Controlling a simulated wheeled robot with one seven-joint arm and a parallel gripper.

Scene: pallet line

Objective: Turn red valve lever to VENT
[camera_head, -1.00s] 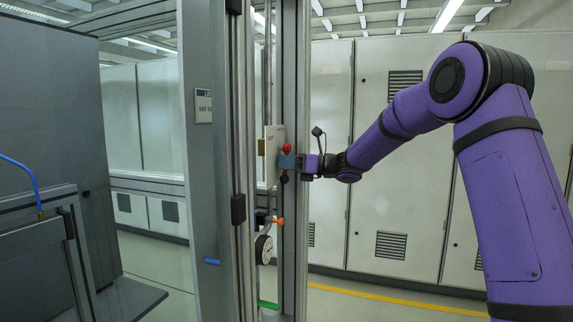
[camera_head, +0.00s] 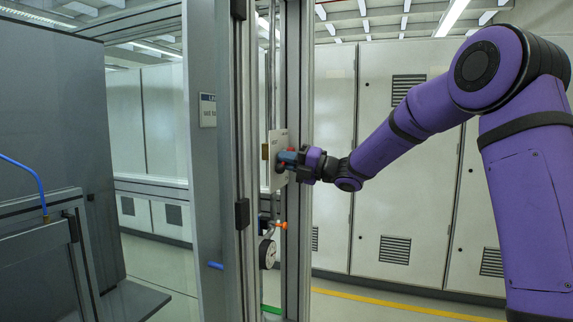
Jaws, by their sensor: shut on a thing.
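The red valve lever (camera_head: 282,168) shows only as small bits of red at my gripper, in front of a pale label plate (camera_head: 278,146) on the metal frame. My gripper (camera_head: 285,161) reaches in from the right and is shut on the lever. The plate's print is too small to read, so I cannot tell which mark the lever points at.
An orange handle (camera_head: 281,225) and a round gauge (camera_head: 267,253) sit below on the same line. Aluminium posts (camera_head: 298,90) stand close around the valve. A grey machine panel (camera_head: 60,130) is at left. White cabinets (camera_head: 380,220) stand behind.

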